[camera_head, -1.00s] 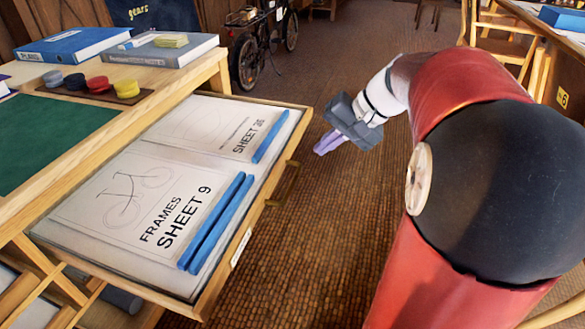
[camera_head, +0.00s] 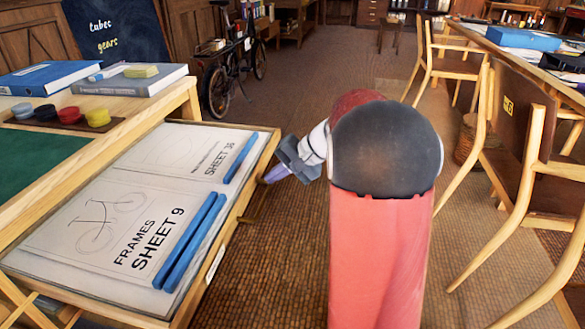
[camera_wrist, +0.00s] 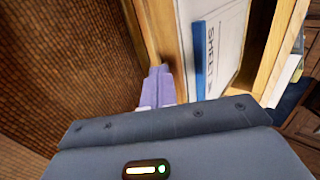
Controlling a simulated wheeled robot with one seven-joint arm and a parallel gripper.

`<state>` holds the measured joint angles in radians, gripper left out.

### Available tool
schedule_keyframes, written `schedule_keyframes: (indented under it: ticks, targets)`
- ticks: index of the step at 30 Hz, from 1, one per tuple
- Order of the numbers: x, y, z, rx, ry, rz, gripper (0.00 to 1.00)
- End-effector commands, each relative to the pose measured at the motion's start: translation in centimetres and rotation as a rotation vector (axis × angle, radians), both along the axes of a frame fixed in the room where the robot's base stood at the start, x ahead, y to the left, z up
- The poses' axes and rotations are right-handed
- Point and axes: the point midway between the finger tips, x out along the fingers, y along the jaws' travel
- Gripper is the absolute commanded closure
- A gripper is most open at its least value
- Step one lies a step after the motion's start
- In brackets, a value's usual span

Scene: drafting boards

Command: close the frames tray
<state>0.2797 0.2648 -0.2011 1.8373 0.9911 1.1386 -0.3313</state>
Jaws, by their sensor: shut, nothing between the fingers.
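The frames tray (camera_head: 205,270) is a shallow wooden drawer pulled out from under the drafting board at the left. It holds drawings marked "FRAMES SHEET 9" and another sheet, with blue bars (camera_head: 190,240) lying on them. A wooden pull handle sits on its front. My gripper (camera_head: 277,173) is shut and empty, at the far part of the tray's front edge. In the wrist view its pale purple fingers (camera_wrist: 158,85) point at the tray's front, very near or touching it; I cannot tell which. The tray's front (camera_wrist: 184,70) and a blue bar show beside them.
The board top carries blue and grey books (camera_head: 130,80), coloured pucks (camera_head: 70,115) and a green mat (camera_head: 35,160). A bicycle (camera_head: 225,75) stands behind. Wooden chairs (camera_head: 515,150) and another table are at the right. The floor before the tray is clear.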

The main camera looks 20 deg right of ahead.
Motion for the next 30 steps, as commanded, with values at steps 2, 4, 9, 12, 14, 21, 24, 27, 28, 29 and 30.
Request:
schedule_keyframes:
  ticks: [2, 4, 9, 12, 14, 21, 24, 27, 28, 29, 30]
  targets:
    - [0.6, 0.9, 0.1, -0.002, -0.001, 0.003, 1.0]
    - [1.0, 1.4, 0.1, -0.001, 0.001, 0.001, 1.0]
    - [1.4, 1.9, 0.1, -0.001, 0.0, 0.001, 1.0]
    - [1.4, 2.0, 0.1, -0.001, 0.0, -0.001, 1.0]
    - [1.4, 1.9, 0.1, -0.001, 0.0, -0.001, 1.0]
    - [1.5, 2.1, 0.1, -0.001, 0.0, 0.001, 1.0]
    - [1.9, 2.6, 0.0, -0.001, 0.0, 0.001, 1.0]
    - [2.6, 3.6, 0.0, 0.0, 0.001, 0.002, 1.0]
    - [2.9, 4.1, 0.0, 0.0, -0.001, 0.004, 1.0]
    - [3.2, 4.5, 0.1, -0.001, -0.001, 0.004, 1.0]
    - [3.7, 5.2, 0.1, 0.0, 0.0, 0.004, 1.0]
